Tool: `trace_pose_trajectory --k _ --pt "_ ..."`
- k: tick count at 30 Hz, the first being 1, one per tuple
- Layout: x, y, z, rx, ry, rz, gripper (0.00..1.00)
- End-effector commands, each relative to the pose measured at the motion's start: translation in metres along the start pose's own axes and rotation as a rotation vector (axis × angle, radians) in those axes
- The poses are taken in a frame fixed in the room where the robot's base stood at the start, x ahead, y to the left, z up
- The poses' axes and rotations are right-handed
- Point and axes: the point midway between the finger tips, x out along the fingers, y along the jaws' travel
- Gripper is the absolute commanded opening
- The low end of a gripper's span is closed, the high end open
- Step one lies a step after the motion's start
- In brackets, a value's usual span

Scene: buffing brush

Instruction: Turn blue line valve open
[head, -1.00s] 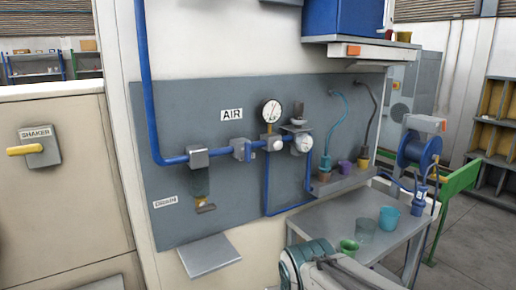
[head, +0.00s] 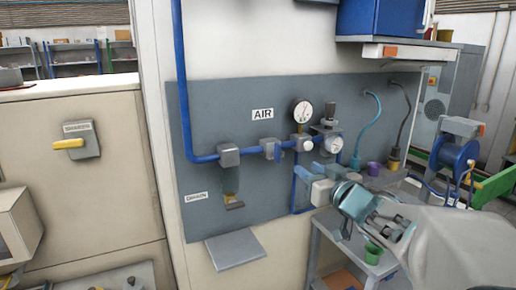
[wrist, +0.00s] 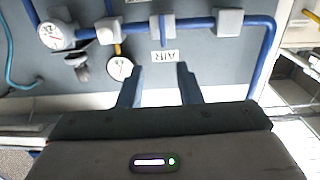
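A blue pipe (head: 200,158) runs along a grey wall panel, with several grey fittings on it. A small grey fitting with a blue part (head: 270,148), which looks like the line valve, sits below the AIR label. It also shows in the upside-down wrist view (wrist: 162,27), with a blue bar across it. The bar's exact setting is hard to tell. My gripper (head: 306,170) is in front of the panel, below and right of that fitting. In the wrist view my gripper (wrist: 158,70) has its two blue-grey fingers apart, with nothing between them, pointing toward the panel near the AIR label.
Two gauges (head: 302,111) (head: 333,143) sit right of the fitting. A filter bowl (head: 230,182) hangs left, by the DRAIN label. A blue box (head: 370,18) on a shelf overhangs the upper right. A yellow SHAKER handle (head: 68,143) is far left. A bench with cups stands below my arm.

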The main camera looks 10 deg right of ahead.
Motion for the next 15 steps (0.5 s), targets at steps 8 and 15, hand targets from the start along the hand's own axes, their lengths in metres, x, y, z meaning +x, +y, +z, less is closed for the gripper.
trace_pose_trajectory --k 8,15 --pt "0.026 -0.003 -0.001 0.005 0.006 -0.024 0.32" --pt "0.073 -0.004 -0.002 0.004 0.006 -0.023 0.32"
